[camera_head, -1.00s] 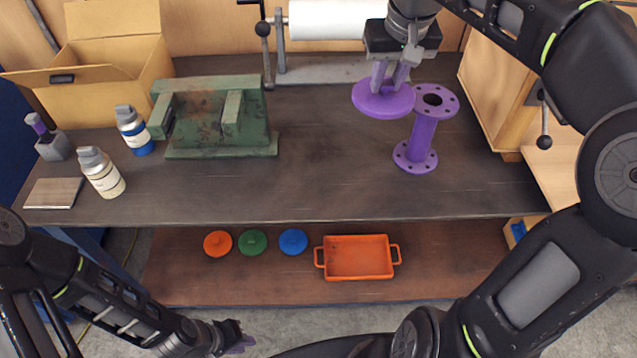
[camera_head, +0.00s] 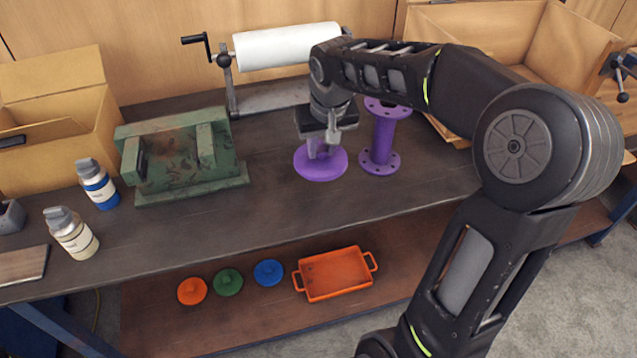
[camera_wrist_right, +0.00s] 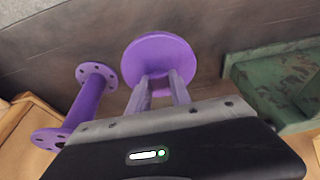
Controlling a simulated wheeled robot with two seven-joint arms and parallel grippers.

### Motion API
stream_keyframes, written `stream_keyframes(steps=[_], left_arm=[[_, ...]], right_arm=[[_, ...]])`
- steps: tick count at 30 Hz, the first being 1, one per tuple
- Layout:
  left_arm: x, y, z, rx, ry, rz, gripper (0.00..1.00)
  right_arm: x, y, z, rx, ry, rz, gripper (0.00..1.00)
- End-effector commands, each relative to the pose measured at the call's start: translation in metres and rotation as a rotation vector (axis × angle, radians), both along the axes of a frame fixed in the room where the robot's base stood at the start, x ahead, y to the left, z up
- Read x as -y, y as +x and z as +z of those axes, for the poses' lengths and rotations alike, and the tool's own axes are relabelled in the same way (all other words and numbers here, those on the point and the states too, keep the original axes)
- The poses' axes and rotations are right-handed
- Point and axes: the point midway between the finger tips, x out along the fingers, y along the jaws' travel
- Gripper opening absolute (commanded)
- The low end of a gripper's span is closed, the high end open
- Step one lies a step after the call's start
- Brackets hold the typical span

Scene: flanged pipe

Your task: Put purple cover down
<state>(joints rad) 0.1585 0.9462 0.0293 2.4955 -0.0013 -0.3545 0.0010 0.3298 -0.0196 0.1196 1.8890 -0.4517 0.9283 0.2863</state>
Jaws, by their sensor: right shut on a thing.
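The purple cover (camera_head: 321,165) is a flat round disc with a knob in the middle. My right gripper (camera_head: 323,148) is shut on its knob, and the disc is at or just above the dark table top; I cannot tell whether it touches. The cover also shows in the right wrist view (camera_wrist_right: 158,58), below the fingers of my right gripper (camera_wrist_right: 158,88). The purple flanged pipe (camera_head: 382,138) stands upright just right of the cover in the head view, apart from it. Its top flange is partly hidden by my right arm. My left gripper is out of view.
A green metal block (camera_head: 180,160) stands left of the cover. A white paper roll (camera_head: 285,46) is behind. Two bottles (camera_head: 97,183) (camera_head: 71,232) and a cardboard box (camera_head: 60,120) are at left. Small lids and an orange tray (camera_head: 335,274) lie on the lower shelf. The table's front middle is clear.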

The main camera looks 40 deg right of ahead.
Motion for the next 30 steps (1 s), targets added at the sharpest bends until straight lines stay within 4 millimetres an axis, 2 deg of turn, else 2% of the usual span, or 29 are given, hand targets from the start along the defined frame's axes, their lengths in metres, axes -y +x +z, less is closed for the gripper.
stream_keyframes(steps=[4,8,19,27,30], left_arm=[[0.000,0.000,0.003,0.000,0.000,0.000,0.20],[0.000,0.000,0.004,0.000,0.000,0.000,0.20],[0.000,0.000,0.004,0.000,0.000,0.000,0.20],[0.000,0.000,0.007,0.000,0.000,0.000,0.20],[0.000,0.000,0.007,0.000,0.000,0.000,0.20]], right_arm=[[0.000,-0.002,-0.028,-0.007,0.000,0.000,0.00],[0.000,-0.001,-0.046,-0.005,0.001,0.000,0.00],[0.000,0.000,-0.052,-0.001,-0.001,0.000,0.00],[0.000,-0.001,-0.085,-0.004,0.001,0.001,0.00],[0.000,-0.001,-0.088,-0.002,0.000,0.000,0.00]])
